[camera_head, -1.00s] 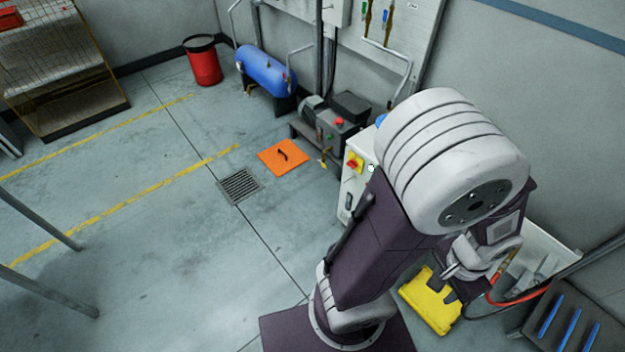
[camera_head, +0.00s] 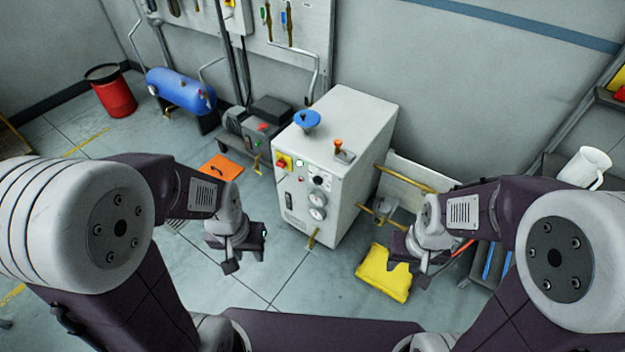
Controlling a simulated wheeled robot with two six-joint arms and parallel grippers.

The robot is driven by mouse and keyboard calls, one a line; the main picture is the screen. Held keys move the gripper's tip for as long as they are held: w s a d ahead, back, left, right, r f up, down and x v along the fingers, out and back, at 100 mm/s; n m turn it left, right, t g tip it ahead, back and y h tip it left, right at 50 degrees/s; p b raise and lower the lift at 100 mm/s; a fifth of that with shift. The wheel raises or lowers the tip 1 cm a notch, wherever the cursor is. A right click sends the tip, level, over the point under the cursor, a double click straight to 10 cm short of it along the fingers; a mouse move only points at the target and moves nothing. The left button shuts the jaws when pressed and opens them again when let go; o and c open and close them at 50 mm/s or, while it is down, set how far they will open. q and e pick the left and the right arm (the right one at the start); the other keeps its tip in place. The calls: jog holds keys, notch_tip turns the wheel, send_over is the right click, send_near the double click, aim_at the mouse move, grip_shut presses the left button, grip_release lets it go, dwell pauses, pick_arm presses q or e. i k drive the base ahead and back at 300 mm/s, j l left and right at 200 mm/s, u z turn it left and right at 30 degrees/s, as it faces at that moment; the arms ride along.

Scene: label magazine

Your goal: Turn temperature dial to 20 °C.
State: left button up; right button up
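A white cabinet (camera_head: 345,135) stands at the centre with a control panel on its front. The dial's markings and pointer are too small to read. My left gripper (camera_head: 246,264) hangs left of and below the panel, apart from it; it looks open and empty. My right gripper (camera_head: 408,276) is right of the cabinet, above a yellow case; it looks open and empty, apart from the dial.
A red-and-yellow switch (camera_head: 284,162) sits left of the dial. On the cabinet top are a blue handwheel (camera_head: 307,120) and an orange-topped valve (camera_head: 339,145). Brass pipes (camera_head: 405,178) leave the cabinet's right side. Floor before the panel is clear.

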aim_at(318, 180)
jog(key=i+j+u, duration=0.15)
jog(key=i+j, duration=0.6)
